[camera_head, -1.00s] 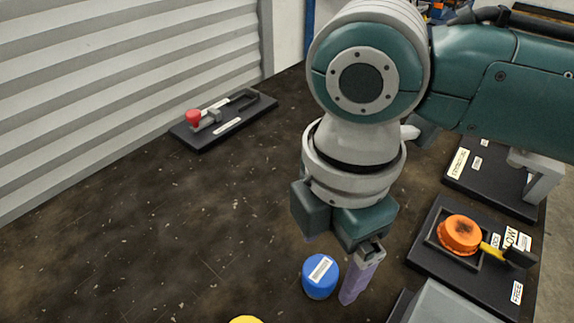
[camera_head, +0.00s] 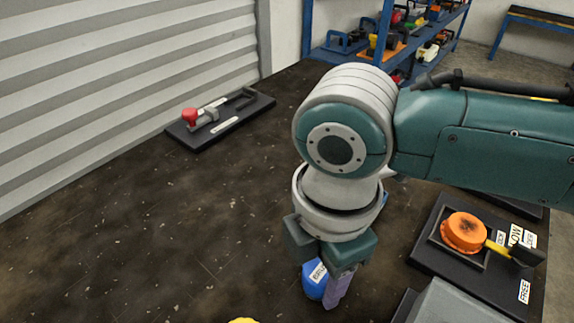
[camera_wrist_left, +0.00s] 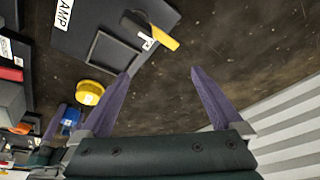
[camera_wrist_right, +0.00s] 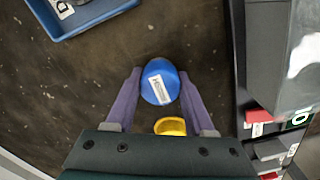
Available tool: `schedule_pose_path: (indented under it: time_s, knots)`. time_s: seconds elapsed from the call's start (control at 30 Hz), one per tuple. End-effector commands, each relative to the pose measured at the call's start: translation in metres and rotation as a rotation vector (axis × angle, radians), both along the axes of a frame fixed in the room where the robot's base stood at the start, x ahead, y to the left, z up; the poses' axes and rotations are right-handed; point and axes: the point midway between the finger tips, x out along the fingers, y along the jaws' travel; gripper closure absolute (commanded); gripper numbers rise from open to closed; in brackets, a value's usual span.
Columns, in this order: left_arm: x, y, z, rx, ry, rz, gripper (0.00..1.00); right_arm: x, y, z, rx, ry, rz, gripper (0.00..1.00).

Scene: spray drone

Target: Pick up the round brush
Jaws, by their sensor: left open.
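A blue round piece (camera_head: 313,281) with a white label stands on the dark table; the label is too small to read for certain, so I cannot tell if it is the round brush. My right gripper (camera_wrist_right: 160,71) points down over it. In the right wrist view the blue piece (camera_wrist_right: 159,84) lies between the two purple fingers, close to both. I cannot tell whether they touch it. My left gripper (camera_wrist_left: 160,70) is open and empty, seen only in the left wrist view.
A yellow round piece (camera_wrist_right: 170,126) lies near the blue one. An orange round part (camera_head: 464,232) sits on a dark board at right. A board with a red-knobbed clamp (camera_head: 190,116) lies at back left. A blue tray (camera_wrist_right: 97,14) shows in the right wrist view. The table's middle is clear.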

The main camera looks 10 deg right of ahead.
Motion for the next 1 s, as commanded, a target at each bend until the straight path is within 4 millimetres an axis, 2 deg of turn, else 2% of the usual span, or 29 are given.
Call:
schedule_pose_path:
  time_s: [0.07,0.43,0.77,0.87,1.0]
  knots:
    - [0.0,0.0,0.0,0.0,0.0,0.0,0.0,0.0,0.0,0.0,0.0,0.0,0.0,0.58]
    - [0.0,0.0,0.0,0.0,0.0,0.0,0.0,0.0,0.0,0.0,0.0,0.0,0.0,1.0]
    - [0.0,0.0,0.002,0.0,0.0,0.0,0.0,0.0,0.0,0.004,0.0,-0.001,0.0,1.0]
    - [0.0,0.0,0.005,0.0,0.0,0.0,0.0,0.001,0.0,0.013,0.001,-0.002,-0.001,1.0]
    - [0.0,0.0,0.016,0.0,0.0,0.0,0.0,0.001,0.0,0.041,0.002,-0.004,0.001,1.0]
